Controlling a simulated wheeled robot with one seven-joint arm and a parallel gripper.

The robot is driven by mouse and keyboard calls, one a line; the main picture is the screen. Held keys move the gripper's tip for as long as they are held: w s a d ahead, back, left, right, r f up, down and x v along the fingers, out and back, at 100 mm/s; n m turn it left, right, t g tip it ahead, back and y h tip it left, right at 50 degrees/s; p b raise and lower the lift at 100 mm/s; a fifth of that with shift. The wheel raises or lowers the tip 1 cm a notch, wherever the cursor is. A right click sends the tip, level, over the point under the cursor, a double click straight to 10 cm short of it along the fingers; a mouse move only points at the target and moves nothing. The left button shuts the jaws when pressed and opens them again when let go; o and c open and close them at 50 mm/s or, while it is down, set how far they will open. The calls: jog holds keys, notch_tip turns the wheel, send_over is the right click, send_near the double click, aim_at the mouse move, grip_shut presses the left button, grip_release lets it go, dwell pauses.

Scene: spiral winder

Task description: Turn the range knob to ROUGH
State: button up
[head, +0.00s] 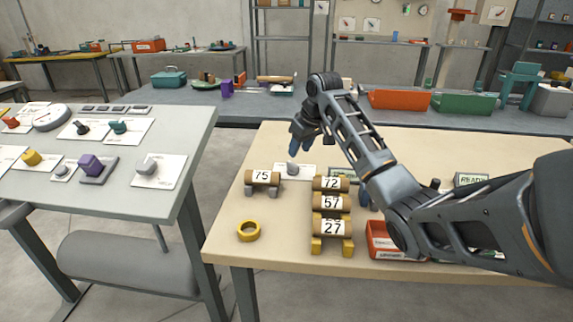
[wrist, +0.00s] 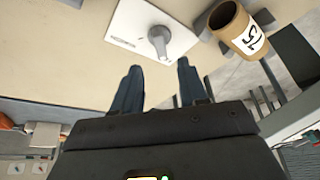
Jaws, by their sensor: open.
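A grey knob (head: 292,168) with a pointed lever sits on a white label plate (head: 306,171) on the light table, behind the roll marked 75. The wrist view shows this knob (wrist: 158,42) and its plate (wrist: 128,24) just beyond the fingertips. The plate's print is too small to read, so I cannot tell its settings or confirm it is the range knob. My gripper (head: 300,138) is above and slightly behind the knob in the head view. In the wrist view my gripper (wrist: 157,72) is open, its two blue-grey fingers apart, with nothing between them.
The roll marked 75 (head: 262,178) stands close to the knob. Stacked rolls marked 72, 57 and 27 (head: 331,203) stand to its right, near a red box (head: 382,240). A yellow ring (head: 248,231) lies in front. A grey table (head: 195,120) at left carries several other knobs.

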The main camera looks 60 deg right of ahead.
aim_at(293, 164)
jog(key=x, duration=0.7)
jog(key=shift+a, duration=0.1)
jog(key=shift+r, duration=0.1)
grip_shut()
